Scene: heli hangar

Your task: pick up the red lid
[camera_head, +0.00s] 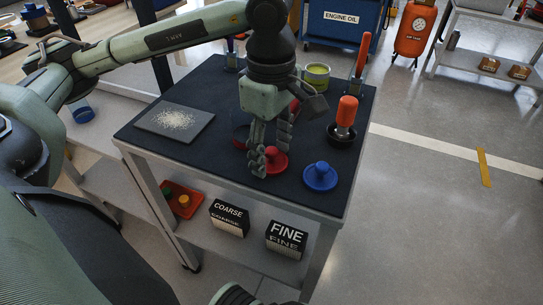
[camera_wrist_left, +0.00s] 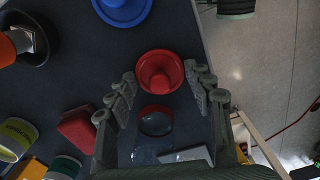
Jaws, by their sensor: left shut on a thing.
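The red lid (camera_head: 273,162), round with a raised knob, is at the dark worktop between the fingertips of my left gripper (camera_head: 269,150). In the left wrist view the red lid (camera_wrist_left: 160,71) sits between the two fingertips of my left gripper (camera_wrist_left: 161,78), which close on its edges. I cannot tell whether it is lifted. A clear jar with a red rim (camera_wrist_left: 156,121) stands beside it, mostly hidden behind the gripper in the head view.
A blue lid (camera_head: 320,176) lies close to the right. An orange-handled tool (camera_head: 346,112) stands in a black dish behind it. A grey plate with pale grains (camera_head: 174,122) is left. A green tin (camera_head: 316,76) stands at the back. COARSE (camera_head: 229,217) and FINE (camera_head: 286,239) boxes are below.

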